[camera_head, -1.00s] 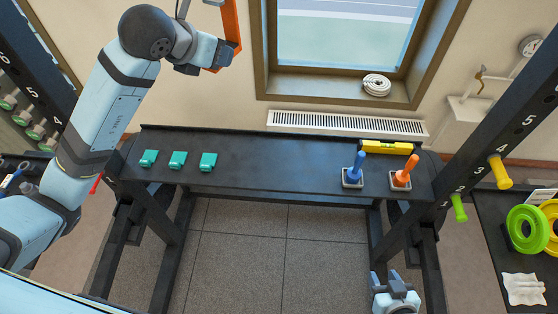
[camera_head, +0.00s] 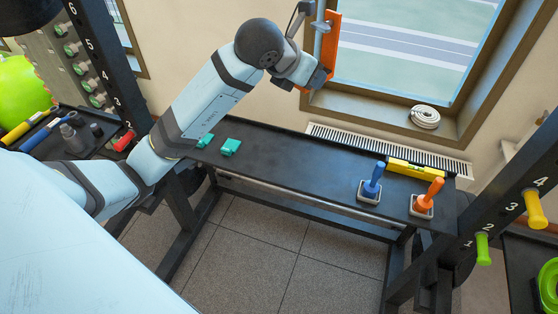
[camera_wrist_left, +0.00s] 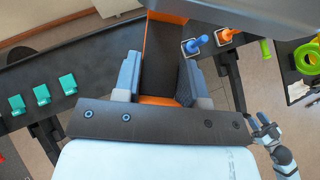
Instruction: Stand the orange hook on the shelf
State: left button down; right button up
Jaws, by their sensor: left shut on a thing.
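The orange hook (camera_head: 331,50) is a long orange piece with a dark lining, held raised in front of the window. My left gripper (camera_head: 318,76) is shut on its lower part. In the left wrist view the hook (camera_wrist_left: 147,42) sits between the two fingers of my left gripper (camera_wrist_left: 160,76). The shelf is probably the long black board (camera_head: 290,165) under the window, below and apart from the hook; it also shows in the wrist view (camera_wrist_left: 95,55). My right gripper (camera_wrist_left: 262,124) is small in the wrist view; its finger gap is unclear.
Teal blocks (camera_head: 230,147) lie at the board's left. A blue peg (camera_head: 375,180), an orange peg (camera_head: 431,194) and a yellow level (camera_head: 416,169) are at its right. Numbered black uprights (camera_head: 98,60) flank it. The board's middle is clear.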

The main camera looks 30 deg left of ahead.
pick_arm(q)
jog(key=shift+w+a+f+n+y+b, duration=0.45)
jog(key=shift+a+f+b, duration=1.3)
jog(key=shift+f+b, duration=4.05)
jog(key=shift+w+a+f+n+y+b, duration=0.45)
jog(key=shift+a+f+b, duration=1.35)
jog(key=shift+f+b, duration=4)
jog(key=shift+w+a+f+n+y+b, duration=0.35)
jog(key=shift+a+f+b, duration=1.4)
jog(key=shift+f+b, duration=4.05)
jog(key=shift+w+f+b, duration=0.15)
jog(key=shift+f, duration=0.45)
jog(key=shift+w+f+b, duration=0.15)
jog(key=shift+f, duration=0.45)
pick_arm(e)
jog(key=w+a+f+t+y, duration=0.1)
jog(key=a+f+y, duration=0.1)
jog(key=f, duration=0.5)
jog(key=w+a+f+n+t+y, duration=0.1)
jog(key=a+f+y, duration=0.1)
jog(key=a+f, duration=0.2)
jog(key=shift+a+f+n+y, duration=0.2)
jog(key=shift+f+n+y, duration=0.15)
jog(key=shift+f, duration=1.15)
pick_arm(q)
jog(key=shift+f, duration=0.15)
pick_arm(e)
jog(key=shift+f, duration=0.1)
